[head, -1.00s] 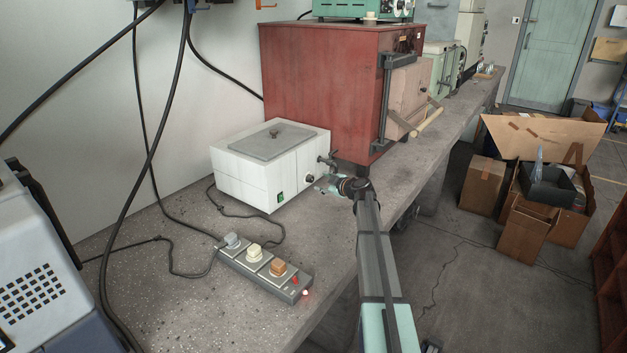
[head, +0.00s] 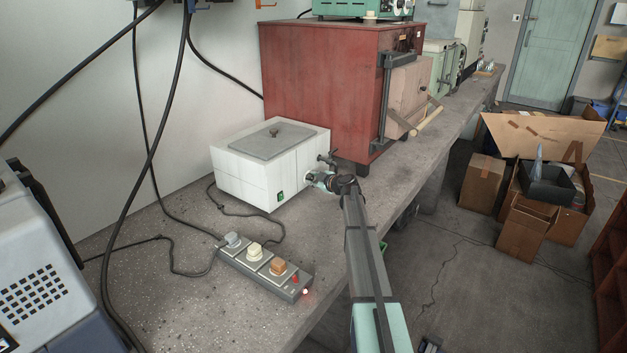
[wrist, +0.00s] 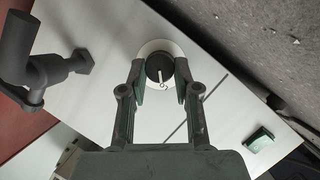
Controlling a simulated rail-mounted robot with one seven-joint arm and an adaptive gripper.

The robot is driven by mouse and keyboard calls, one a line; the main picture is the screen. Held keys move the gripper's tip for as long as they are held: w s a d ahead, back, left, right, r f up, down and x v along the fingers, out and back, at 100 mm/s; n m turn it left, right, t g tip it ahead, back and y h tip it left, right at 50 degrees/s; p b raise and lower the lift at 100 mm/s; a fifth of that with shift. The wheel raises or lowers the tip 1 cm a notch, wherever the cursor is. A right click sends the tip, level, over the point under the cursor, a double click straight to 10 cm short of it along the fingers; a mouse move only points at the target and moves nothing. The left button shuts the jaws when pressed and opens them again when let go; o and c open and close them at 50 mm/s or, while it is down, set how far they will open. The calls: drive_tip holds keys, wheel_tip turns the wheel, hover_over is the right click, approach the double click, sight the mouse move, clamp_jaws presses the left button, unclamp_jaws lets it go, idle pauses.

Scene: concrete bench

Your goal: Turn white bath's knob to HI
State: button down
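The white bath (head: 250,175) is a white box with a grey lid, standing on the bench. Its dark round knob (wrist: 160,67) sits on a pale disc on the front panel in the wrist view, with a light pointer line on it. In the head view my gripper (head: 318,180) hides the knob. My gripper (wrist: 161,80) is open, with one finger on each side of the knob. The fingertips are very close to the knob's sides, and I cannot tell whether they touch. The dial's markings, including HI, cannot be read.
A dark tap (wrist: 45,68) sticks out of the same panel beside the knob, and a green switch (wrist: 259,140) is on the other side. A red oven (head: 320,90) stands behind the bath. A power strip (head: 262,268) with cables lies in front.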

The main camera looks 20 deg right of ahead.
idle(0.4)
drive_tip(key=shift+w+d+m+g+y+b, duration=0.1)
drive_tip(key=shift+m+g+y+b, duration=0.25)
drive_tip(key=shift+m+b, duration=0.25)
drive_tip(key=shift+w+d+m+g+y+b, duration=0.1)
drive_tip(key=shift+m+g+y+b, duration=0.25)
drive_tip(key=shift+m+b, duration=0.2)
drive_tip(key=m+g+y+b, duration=0.1)
drive_tip(key=m+y, duration=0.1)
drive_tip(key=m, duration=0.1)
drive_tip(key=shift+w+d+r, duration=0.1)
drive_tip(key=shift+d, duration=0.05)
drive_tip(key=m+y, duration=0.1)
drive_tip(key=m+g+y, duration=0.1)
drive_tip(key=m, duration=0.1)
drive_tip(key=shift+w+d+g, duration=0.1)
drive_tip(key=shift+d+g, duration=0.05)
drive_tip(key=shift+g, duration=0.15)
drive_tip(key=shift+d+m+g+y, duration=0.1)
drive_tip(key=shift+m+g+y, duration=0.2)
drive_tip(key=shift+m+y, duration=0.8)
drive_tip(key=shift+m, duration=0.25)
